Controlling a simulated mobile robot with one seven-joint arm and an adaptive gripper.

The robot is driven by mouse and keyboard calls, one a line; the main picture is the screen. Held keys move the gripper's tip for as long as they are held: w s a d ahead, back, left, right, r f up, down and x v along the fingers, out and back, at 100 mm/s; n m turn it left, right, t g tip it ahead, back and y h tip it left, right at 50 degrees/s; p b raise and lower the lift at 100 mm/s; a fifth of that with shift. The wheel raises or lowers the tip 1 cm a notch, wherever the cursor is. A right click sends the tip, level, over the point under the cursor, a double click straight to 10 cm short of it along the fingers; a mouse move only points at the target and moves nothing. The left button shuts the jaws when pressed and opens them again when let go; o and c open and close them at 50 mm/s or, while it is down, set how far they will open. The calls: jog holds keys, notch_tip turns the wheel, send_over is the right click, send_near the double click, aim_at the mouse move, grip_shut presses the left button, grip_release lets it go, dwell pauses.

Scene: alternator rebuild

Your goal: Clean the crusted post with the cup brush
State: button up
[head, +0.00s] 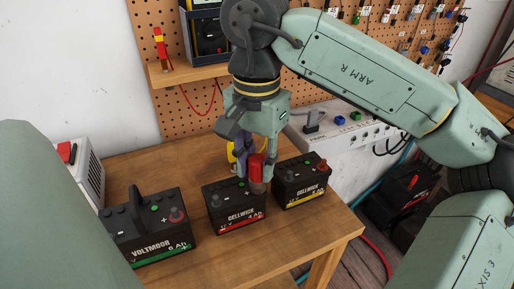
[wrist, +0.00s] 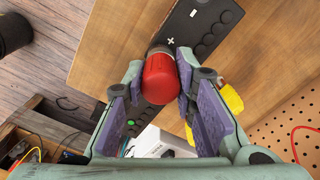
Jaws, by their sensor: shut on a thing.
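The cup brush (head: 256,166) has a red body and a grey metal cup at its lower end. My gripper (head: 257,160) is shut on its red body and holds it upright over the right end of the middle battery (head: 235,211), which has a red label. The cup hides what is under it, so I cannot tell whether it touches a post. In the wrist view the red brush (wrist: 160,78) sits between my fingers, with a black battery (wrist: 205,25) and its plus mark beyond. I cannot make out a crusted post; one grey post (head: 216,201) shows on the middle battery's left.
A black battery with a handle (head: 150,228) stands at left, and a yellow-labelled battery (head: 302,183) stands close at right. A yellow object (wrist: 230,98) is behind my gripper. A white power strip box (head: 345,130) lies behind. The front of the wooden table (head: 285,243) is clear.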

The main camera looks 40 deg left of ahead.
aim_at(257, 159)
notch_tip(257, 159, up, 3)
jog(key=shift+f+p, duration=0.2)
jog(key=shift+p, duration=0.65)
jog(key=shift+r, duration=2.4)
